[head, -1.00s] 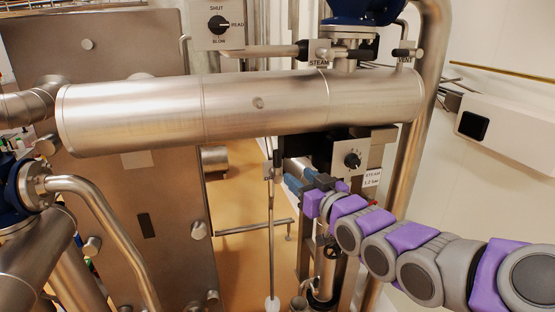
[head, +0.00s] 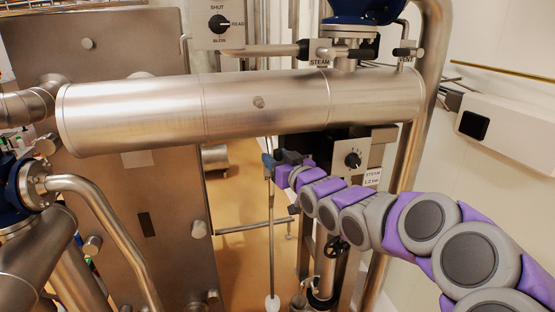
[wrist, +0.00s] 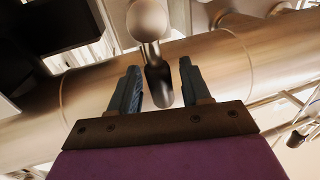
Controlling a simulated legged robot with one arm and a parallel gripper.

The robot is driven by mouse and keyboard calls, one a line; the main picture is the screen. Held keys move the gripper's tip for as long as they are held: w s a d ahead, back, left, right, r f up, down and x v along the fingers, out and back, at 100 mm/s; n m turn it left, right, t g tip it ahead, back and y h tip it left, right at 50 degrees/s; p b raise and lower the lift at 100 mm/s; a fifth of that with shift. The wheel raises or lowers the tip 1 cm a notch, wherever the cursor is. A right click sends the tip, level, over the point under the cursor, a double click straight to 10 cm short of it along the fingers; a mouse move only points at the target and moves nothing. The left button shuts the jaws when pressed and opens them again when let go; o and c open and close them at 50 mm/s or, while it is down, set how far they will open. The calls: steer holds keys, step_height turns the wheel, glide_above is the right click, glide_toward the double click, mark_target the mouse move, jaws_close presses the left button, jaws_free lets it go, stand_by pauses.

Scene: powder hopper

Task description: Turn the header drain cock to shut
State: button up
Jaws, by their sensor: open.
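The header (head: 235,105) is a wide horizontal steel cylinder. The header drain cock is below it, at the top of a thin vertical drain pipe (head: 271,235), mostly hidden behind my gripper in the head view. In the wrist view the drain cock shows a round metal body (wrist: 148,20) and a short dark lever (wrist: 158,84). My gripper (head: 268,160) is open just under the header. In the wrist view its two blue fingers (wrist: 159,72) stand on either side of the lever, with gaps visible on both sides.
A STEAM valve lever (head: 265,50) and a VENT valve (head: 408,53) sit above the header. A box with a black knob (head: 352,160) is just right of my gripper. A SHUT/READ/BLOW selector (head: 219,24) is at the top. A bent steel pipe (head: 110,215) stands left.

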steer(key=shift+c, duration=0.2)
jaws_close()
